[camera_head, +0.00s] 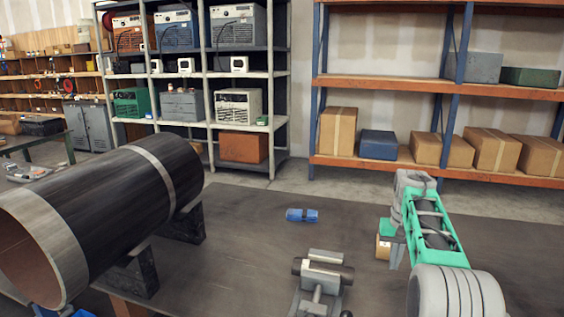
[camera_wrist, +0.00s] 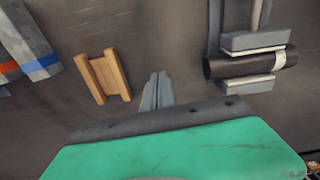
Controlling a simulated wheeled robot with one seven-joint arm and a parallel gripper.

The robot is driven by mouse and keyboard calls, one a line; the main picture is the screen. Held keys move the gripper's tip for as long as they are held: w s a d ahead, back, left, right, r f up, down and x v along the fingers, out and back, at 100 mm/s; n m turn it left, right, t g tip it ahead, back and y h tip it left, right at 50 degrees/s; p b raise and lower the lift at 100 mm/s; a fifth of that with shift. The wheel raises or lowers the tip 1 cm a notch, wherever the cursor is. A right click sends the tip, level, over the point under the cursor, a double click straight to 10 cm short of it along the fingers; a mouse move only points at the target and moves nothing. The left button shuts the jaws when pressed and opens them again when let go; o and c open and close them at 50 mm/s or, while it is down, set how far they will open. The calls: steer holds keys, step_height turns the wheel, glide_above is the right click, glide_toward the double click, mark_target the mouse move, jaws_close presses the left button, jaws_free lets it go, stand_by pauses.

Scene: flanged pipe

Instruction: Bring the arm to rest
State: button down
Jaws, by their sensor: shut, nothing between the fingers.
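My arm (camera_head: 437,237) shows at the right in the head view, green and grey, reaching out over the dark table. My gripper (camera_wrist: 157,80) shows in the wrist view, its two grey fingers together and nothing between them. It points down over the table, apart from the things below.
A flanged pipe (camera_head: 110,205) lies on dark supports at the left. A vise (camera_head: 322,278) grips a short dark tube (camera_wrist: 250,62). A wooden block (camera_wrist: 103,75) lies near my gripper. A blue object (camera_head: 301,215) lies mid-table, with bare table around it.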

steer(key=s+a+r+n+t, duration=0.1)
steer(key=s+a+r, duration=0.1)
steer(key=s+a, duration=0.5)
steer(key=s+a+r+n+t, duration=0.1)
steer(key=s+a+r, duration=0.3)
steer(key=s, duration=0.5)
steer(key=s+a+f, duration=0.2)
steer(key=s+f, duration=0.2)
steer(key=s, duration=0.3)
steer(key=s+a+f+n+t, duration=0.1)
steer(key=s+a+f, duration=0.2)
steer(key=s, duration=0.3)
steer(key=shift+s+a+f, duration=0.3)
steer(key=shift+s+f, duration=0.05)
steer(key=shift+f, duration=0.5)
